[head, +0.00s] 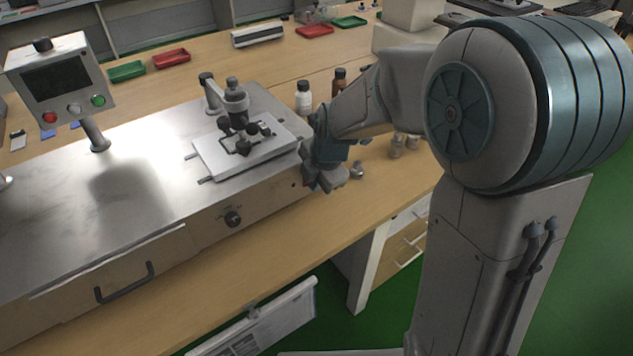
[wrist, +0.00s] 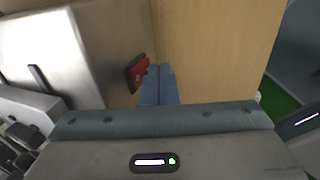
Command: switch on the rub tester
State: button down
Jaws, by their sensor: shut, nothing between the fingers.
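The rub tester (head: 120,190) is a long metal-topped machine on the wooden bench. A red rocker switch (wrist: 138,74) in a black frame sits on its end face in the wrist view. That switch is hidden in the head view. My gripper (head: 322,183) is at the right end of the machine, low beside its end face. In the wrist view its blue fingers (wrist: 158,72) are shut and empty, with the tips just right of the switch. I cannot tell whether they touch it.
A control panel (head: 62,82) with red and green buttons stands on the machine's left. Red and green trays (head: 171,58) are at the back.

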jog(key=shift+f, duration=0.1)
jog(key=b, duration=0.2)
jog(key=shift+w+f+b, duration=0.1)
jog(key=shift+f+b, duration=0.2)
jog(key=shift+a+r+t, duration=0.1)
jog(key=shift+r+t, duration=0.2)
jog(key=shift+r+p, duration=0.45)
jog(key=shift+r, duration=0.4)
